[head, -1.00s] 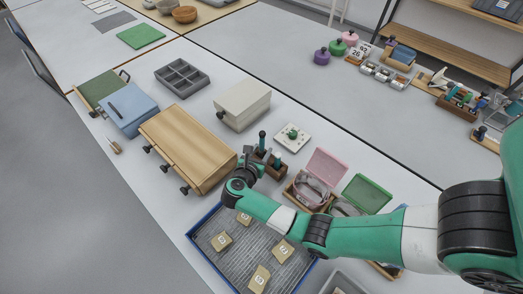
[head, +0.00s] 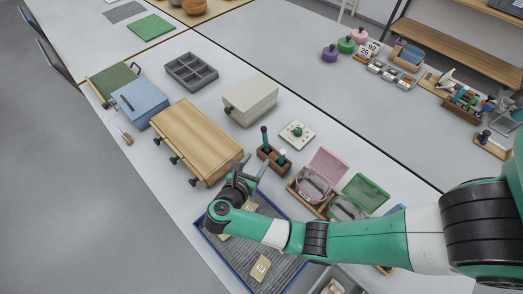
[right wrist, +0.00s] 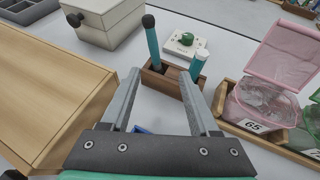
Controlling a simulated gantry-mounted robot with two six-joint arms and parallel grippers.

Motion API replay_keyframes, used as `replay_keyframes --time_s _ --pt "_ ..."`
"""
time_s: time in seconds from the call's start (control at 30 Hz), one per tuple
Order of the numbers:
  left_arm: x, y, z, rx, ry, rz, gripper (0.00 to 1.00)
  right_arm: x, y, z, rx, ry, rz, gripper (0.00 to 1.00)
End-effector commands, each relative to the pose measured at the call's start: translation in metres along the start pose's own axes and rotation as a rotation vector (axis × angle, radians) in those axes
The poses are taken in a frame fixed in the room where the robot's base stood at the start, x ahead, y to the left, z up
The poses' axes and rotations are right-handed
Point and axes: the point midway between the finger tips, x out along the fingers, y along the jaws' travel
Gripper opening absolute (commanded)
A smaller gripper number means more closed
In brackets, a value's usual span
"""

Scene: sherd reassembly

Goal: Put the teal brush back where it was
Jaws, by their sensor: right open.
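A teal brush with a dark rounded top (head: 265,137) stands in a small dark wooden holder (head: 272,161). It also shows in the right wrist view (right wrist: 153,42), leaning slightly, with its lower end inside the holder. A shorter teal item with a pale top (right wrist: 197,65) stands in the same holder to its right. My right gripper (head: 250,170) is open and empty, just on the near side of the holder. In the right wrist view its fingers (right wrist: 167,85) point toward the holder, apart from the brush. My left gripper is not in view.
A wooden drawer cabinet (head: 197,136) stands close on the left. A pink-lidded box (head: 328,163) and a green-lidded box (head: 366,193) are on the right. A white pad with a green knob (head: 297,134) lies behind the holder. A blue-edged tray (head: 232,274) with sherds is below my arm.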

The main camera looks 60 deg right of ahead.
Motion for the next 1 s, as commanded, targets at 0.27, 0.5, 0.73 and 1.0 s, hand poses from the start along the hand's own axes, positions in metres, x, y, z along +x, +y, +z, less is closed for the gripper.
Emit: replay_keyframes --time_s 0.27,0.5,0.73,1.0 --pt "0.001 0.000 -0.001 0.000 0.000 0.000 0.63 -0.010 0.000 -0.001 0.000 0.000 -0.001 0.62" --pt "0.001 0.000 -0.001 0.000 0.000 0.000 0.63 -0.010 0.002 0.002 0.002 -0.006 0.008 0.62" --pt "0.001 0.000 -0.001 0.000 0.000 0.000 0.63 -0.044 0.072 0.117 0.044 -0.297 0.291 0.62" --pt "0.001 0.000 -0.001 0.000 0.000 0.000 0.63 -0.230 0.081 0.368 -0.097 -1.289 0.421 0.62"
